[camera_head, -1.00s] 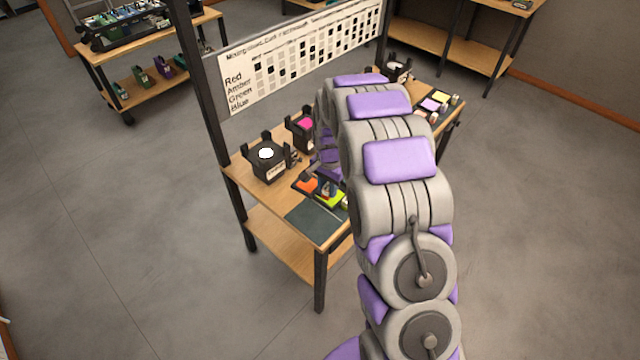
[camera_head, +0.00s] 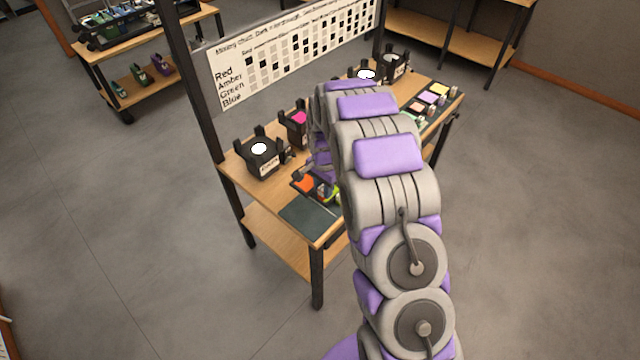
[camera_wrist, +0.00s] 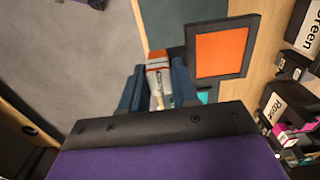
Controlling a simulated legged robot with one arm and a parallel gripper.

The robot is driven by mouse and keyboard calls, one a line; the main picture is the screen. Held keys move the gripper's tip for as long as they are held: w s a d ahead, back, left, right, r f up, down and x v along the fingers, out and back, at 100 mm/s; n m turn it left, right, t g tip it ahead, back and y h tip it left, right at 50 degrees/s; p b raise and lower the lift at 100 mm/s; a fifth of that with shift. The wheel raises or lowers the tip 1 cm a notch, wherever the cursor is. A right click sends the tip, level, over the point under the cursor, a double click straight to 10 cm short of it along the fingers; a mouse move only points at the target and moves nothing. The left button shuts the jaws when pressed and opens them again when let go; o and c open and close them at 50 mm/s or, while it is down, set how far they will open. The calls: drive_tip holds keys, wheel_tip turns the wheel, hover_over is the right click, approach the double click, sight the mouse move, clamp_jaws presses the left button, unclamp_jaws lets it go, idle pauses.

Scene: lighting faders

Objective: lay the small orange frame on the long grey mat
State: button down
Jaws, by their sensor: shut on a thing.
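The small orange frame (camera_wrist: 222,52), an orange square in a black border, shows in the wrist view just right of my gripper (camera_wrist: 158,72). An orange square (camera_head: 304,184) also shows in the head view, left of my arm. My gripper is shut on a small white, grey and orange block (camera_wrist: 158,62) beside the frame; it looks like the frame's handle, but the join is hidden. The long grey mat (camera_head: 309,220) lies at the bench's near end, its bare part showing. I cannot tell whether the frame is lifted. My arm hides much of the bench middle.
Black lamp units (camera_head: 262,155) stand along the bench's back edge. In the wrist view, units labelled Green (camera_wrist: 305,25) and Rose (camera_wrist: 275,108) stand at right. A teal piece (camera_wrist: 207,96) shows below the frame. More coloured squares (camera_head: 430,98) lie at the bench's far end.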

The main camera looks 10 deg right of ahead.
drive_tip(key=shift+f, duration=0.55)
drive_tip(key=shift+a+f+b, duration=0.15)
drive_tip(key=shift+a+f, duration=0.2)
drive_tip(key=shift+f, duration=1.35)
drive_tip(key=shift+a+f+b, duration=0.1)
drive_tip(key=shift+a+f, duration=0.25)
drive_tip(key=shift+f, duration=1.3)
drive_tip(key=shift+a+f+b, duration=0.15)
drive_tip(key=shift+a+f, duration=0.2)
drive_tip(key=shift+f, duration=1.35)
drive_tip(key=shift+d+f, duration=0.2)
drive_tip(key=shift+d, duration=0.45)
drive_tip(key=shift+a, duration=0.8)
drive_tip(key=shift+d, duration=0.35)
